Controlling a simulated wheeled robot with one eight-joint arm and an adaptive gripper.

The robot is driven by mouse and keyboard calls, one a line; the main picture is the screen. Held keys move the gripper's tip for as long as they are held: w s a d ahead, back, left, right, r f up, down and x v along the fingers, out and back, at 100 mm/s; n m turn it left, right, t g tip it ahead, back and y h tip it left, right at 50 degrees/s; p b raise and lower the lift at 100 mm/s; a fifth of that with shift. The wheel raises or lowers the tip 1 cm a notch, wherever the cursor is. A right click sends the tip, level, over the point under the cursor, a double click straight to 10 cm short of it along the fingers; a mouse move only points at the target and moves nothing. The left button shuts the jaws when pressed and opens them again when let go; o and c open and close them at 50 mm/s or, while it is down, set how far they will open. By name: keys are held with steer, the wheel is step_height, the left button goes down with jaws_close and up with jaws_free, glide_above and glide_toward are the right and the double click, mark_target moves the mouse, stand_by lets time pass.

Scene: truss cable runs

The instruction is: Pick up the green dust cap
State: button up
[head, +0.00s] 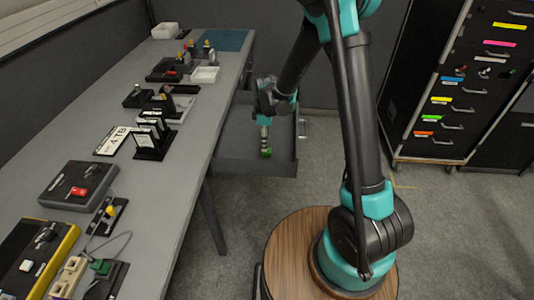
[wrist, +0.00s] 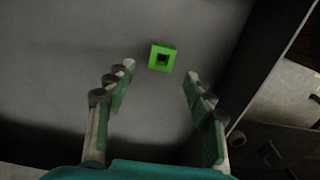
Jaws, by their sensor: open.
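The green dust cap (wrist: 156,67) is a small bright green square piece with a dark square hole. It lies on the grey floor of an open drawer (head: 228,165) under the workbench. My gripper (wrist: 160,78) is open, with its fingers to the left and right of the cap and apart from it in the wrist view. In the head view my gripper (head: 265,138) points down into the drawer, and the green cap (head: 266,153) shows just below the fingertips. The height left between fingertips and drawer floor is hard to tell.
The drawer's front wall (head: 297,140) stands close to the right of my gripper. The grey workbench (head: 185,160) above and left carries several devices, cables and a white tray (head: 205,75). A dark cabinet (head: 460,90) stands at the right; the carpet between is clear.

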mark_target(267, 153)
steer(key=shift+s+d+f, duration=0.1)
steer(key=shift+d+f, duration=0.05)
steer(key=shift+f, duration=2.45)
steer(key=c, duration=0.8)
